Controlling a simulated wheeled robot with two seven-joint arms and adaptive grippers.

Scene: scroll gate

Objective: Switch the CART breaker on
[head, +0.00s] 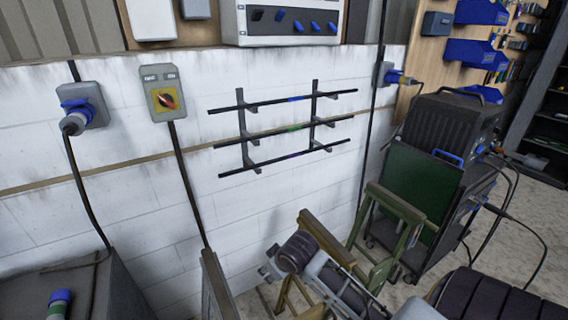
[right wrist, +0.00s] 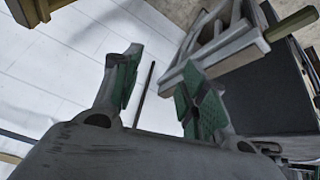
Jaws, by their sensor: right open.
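A white breaker panel (head: 243,22) is on the wall at the top of the head view, cut off by the upper edge. It carries several small levers, blue ones and a dark one (head: 257,15). Their labels are too small to read, so I cannot tell which is CART. My right gripper (head: 268,270) is low in front of the wall, well below the panel and touching no lever. In the right wrist view its two green-padded fingers (right wrist: 160,64) are apart with nothing between them. My left gripper is not in view.
A wall rack (head: 246,140) with thin rods is between my right gripper and the panel. A grey rotary switch box (head: 163,92) and a blue plug (head: 74,122) are to its left. A wooden frame (head: 326,238) stands close beside the right gripper. A loaded cart (head: 452,125) is at right.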

